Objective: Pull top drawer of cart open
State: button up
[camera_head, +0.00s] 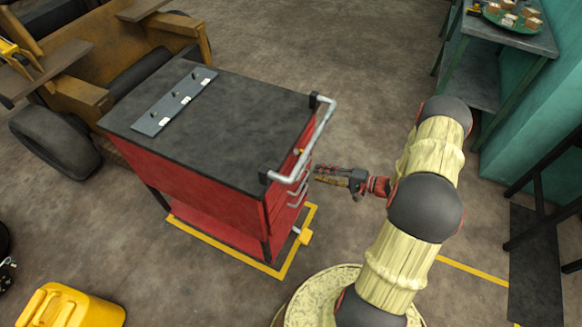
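The red cart (215,208) with a dark grey top stands left of centre. Its drawer front faces right and shows only at a steep angle. Several thin metal drawer handles (299,193) are stacked on that face, partly under a thick grey push bar (323,126). No drawer visibly stands out from the cart, but the push bar hides part of the upper front. My gripper (318,175) is just right of the upper handles, its fingers pointing left at them. Whether it touches a handle, and how wide its fingers are, is too small to tell.
A grey plate with hooks (174,101) lies on the cart top. Yellow floor tape (277,272) surrounds the cart base. The stripped forklift (62,55) stands behind at left, a yellow container (72,309) at lower left. A green-framed table (512,40) is at upper right.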

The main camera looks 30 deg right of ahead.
aim_at(304, 168)
jog(key=shift+n+t, duration=0.3)
jog(key=shift+n, duration=0.6)
jog(key=x, duration=0.2)
jog(key=b+x, duration=0.1)
jog(key=x, duration=0.4)
jog(key=shift+w+r+b, duration=0.3)
jog(key=shift+w+b, duration=0.05)
jog(key=shift+w, duration=0.3)
jog(key=c, duration=0.3)
grip_shut()
